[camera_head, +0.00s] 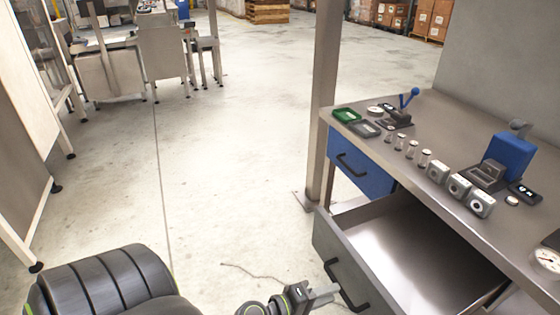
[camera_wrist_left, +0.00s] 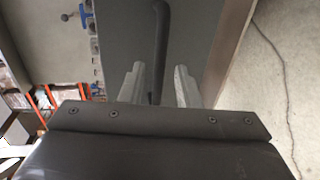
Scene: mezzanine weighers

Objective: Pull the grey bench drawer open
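The grey bench drawer (camera_head: 410,245) stands pulled out from under the bench, its metal inside bare and empty where I can see it. Its grey front (camera_head: 328,242) carries a black bar handle (camera_head: 347,287). My left gripper (camera_head: 332,290) is at this handle, at the bottom of the head view. In the left wrist view, its two fingers (camera_wrist_left: 160,85) are apart, with the handle bar (camera_wrist_left: 161,40) between them and gaps showing on both sides. Whether a finger touches the bar I cannot tell. My right gripper is not in view.
A shut blue drawer (camera_head: 358,165) is beside the grey one. A metal post (camera_head: 322,110) stands at the bench's far corner.

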